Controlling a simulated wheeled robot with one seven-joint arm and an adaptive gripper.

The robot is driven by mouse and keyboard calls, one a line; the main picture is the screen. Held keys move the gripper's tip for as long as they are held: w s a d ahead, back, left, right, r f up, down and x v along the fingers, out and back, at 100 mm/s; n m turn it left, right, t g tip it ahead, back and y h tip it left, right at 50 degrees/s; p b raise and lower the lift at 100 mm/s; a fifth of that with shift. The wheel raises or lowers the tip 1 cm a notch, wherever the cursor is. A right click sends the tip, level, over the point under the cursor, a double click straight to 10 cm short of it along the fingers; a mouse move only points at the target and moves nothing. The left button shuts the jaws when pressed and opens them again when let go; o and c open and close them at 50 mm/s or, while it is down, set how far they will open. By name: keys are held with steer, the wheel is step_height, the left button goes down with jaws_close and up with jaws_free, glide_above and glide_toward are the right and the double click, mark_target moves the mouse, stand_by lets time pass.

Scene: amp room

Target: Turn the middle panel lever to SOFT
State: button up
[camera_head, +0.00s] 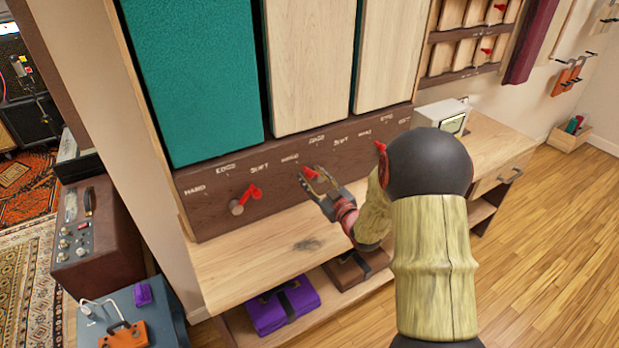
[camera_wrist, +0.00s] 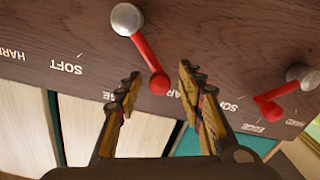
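The middle panel lever has a round pale metal hub (camera_wrist: 127,19) and a red handle (camera_wrist: 152,66) in the wrist view. Its handle slants from the hub toward the wooden and green panels, with its tip near a partly hidden label that looks like HARD. The SOFT label (camera_wrist: 65,68) lies to the left in that upside-down view. In the head view the red handle (camera_head: 311,173) shows at my gripper (camera_head: 320,184). My gripper (camera_wrist: 158,76) is open, its two fingers on either side of the handle's tip in the picture. I cannot tell whether they touch it.
Another red lever (camera_head: 250,194) stands left of the middle one, and a third (camera_head: 381,147) stands to the right. All sit on a dark brown board (camera_head: 220,210) above a wooden bench top (camera_head: 235,265). A small white device (camera_head: 442,113) stands beyond my arm.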

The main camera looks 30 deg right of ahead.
steer(key=shift+w, duration=0.9)
steer(key=shift+c, duration=1.3)
jaws_close()
